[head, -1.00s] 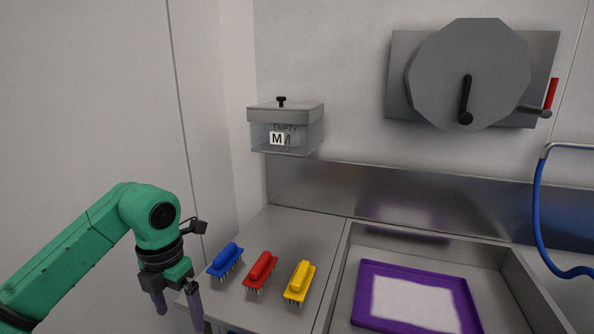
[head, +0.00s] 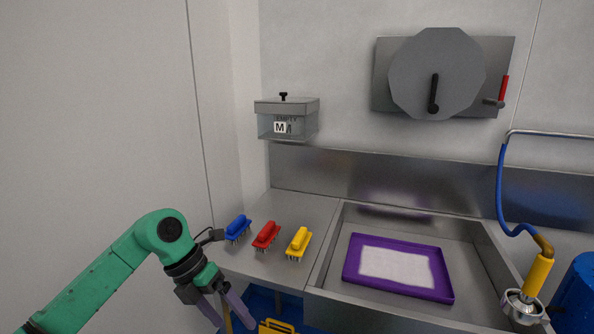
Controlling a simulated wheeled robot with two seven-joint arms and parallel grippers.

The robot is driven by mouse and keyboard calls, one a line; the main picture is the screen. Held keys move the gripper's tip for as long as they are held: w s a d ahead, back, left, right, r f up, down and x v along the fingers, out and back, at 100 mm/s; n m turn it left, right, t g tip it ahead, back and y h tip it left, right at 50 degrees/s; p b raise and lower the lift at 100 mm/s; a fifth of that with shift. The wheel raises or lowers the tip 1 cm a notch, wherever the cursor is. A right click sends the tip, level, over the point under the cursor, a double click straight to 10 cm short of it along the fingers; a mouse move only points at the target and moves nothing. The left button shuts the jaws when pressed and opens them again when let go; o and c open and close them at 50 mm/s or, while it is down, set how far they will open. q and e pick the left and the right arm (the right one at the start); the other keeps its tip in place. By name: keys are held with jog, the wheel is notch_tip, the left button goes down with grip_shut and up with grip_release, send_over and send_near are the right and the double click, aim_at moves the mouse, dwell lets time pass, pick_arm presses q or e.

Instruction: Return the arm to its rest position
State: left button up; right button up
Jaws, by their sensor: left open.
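My left arm is green and comes in from the lower left. Its gripper (head: 231,316) is open and empty, with its purple-grey fingers pointing down, just in front of the counter's left front edge. A blue brush (head: 237,226), a red brush (head: 266,235) and a yellow brush (head: 299,241) stand in a row on the steel counter (head: 305,208), apart from the gripper. My right gripper is not in view.
A purple tray (head: 398,292) with a white sheet lies in the sink basin (head: 470,245). A clear lidded box (head: 287,119) is on the back wall. A hose with a yellow handle (head: 537,275) hangs at right by a blue drum (head: 578,290). Something yellow (head: 275,326) is below the counter.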

pick_arm(q)
jog(key=w+d+f+n+t+h, duration=0.5)
jog(key=w+d+n+h, duration=0.25)
jog(key=n+h, duration=0.2)
jog(key=w+a+f+n+t+y, duration=0.4)
jog(key=a+f+n+t, duration=0.35)
jog(key=f+n, duration=0.4)
jog(key=s+a+f+n+y, duration=0.2)
jog(key=a+f+n, duration=0.1)
jog(key=f, duration=0.4)
jog(key=s+a+f+n+y, duration=0.3)
jog(key=a+f, duration=0.1)
jog(key=f, duration=0.3)
jog(key=s+a+f+n+g+y, duration=0.2)
jog(key=s+a+f+n, duration=0.1)
jog(key=s+f, duration=0.5)
jog(key=s+a+f+n+g+y, duration=0.2)
jog(key=s+f+n, duration=0.1)
jog(key=s+f, duration=0.5)
jog(key=s+f+n+g+y, duration=0.1)
jog(key=s+f, duration=0.4)
jog(key=s, duration=0.8)
jog(key=s+f+n+g, duration=0.3)
jog(key=s+g, duration=0.3)
jog(key=s, duration=0.7)
jog(key=shift+s+a+f+n+y, duration=0.3)
jog(key=shift+s+a+f+y, duration=0.05)
jog(key=shift+f, duration=0.5)
